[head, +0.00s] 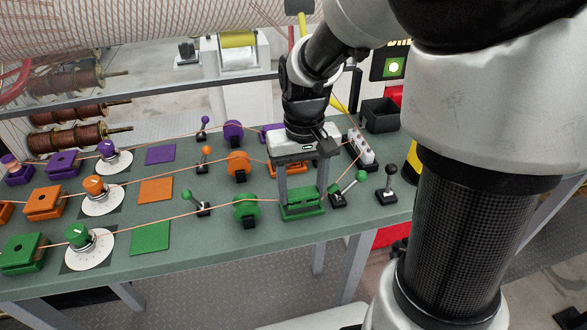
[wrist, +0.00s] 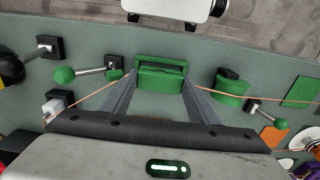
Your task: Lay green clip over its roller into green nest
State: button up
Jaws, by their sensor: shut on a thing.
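My gripper (head: 300,196) points down at the right part of the bench, its fingers shut on the green clip (head: 301,199). In the wrist view, the clip (wrist: 160,80) shows between the fingertips. The green nest (head: 303,214) is directly under it, with its rim (wrist: 160,60) in the wrist view. Clip and nest overlap in the same green, so I cannot tell whether the clip is fully seated. The green roller (head: 245,210) stands just left of the nest on a black foot. The copper wire passes at the roller and continues to the clip.
A green-knobbed lever (head: 360,177) stands close right of the nest, and a black-knobbed lever (head: 389,178) is beyond it. The orange roller (head: 238,164) is behind the green one. A white terminal row (head: 360,149) and black bin (head: 380,114) are at the back right.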

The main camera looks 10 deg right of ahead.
jog(key=shift+f, duration=0.2)
dwell(0.3)
jog(key=shift+f+b, duration=0.7)
jog(key=shift+f, duration=0.1)
jog(key=o, duration=1.1)
jog(key=shift+o, duration=0.2)
jog(key=shift+r, duration=0.1)
notch_tip(320, 180, up, 17)
jog(key=p, duration=0.3)
jog(key=shift+r, duration=0.15)
jog(key=s+r+t+p, duration=0.5)
jog(key=s+r+p, duration=0.3)
jog(key=s, duration=0.3)
jog(key=shift+s+r+t+p, duration=0.15)
jog(key=shift+s+t+p, duration=0.15)
jog(key=shift+s+p, duration=0.05)
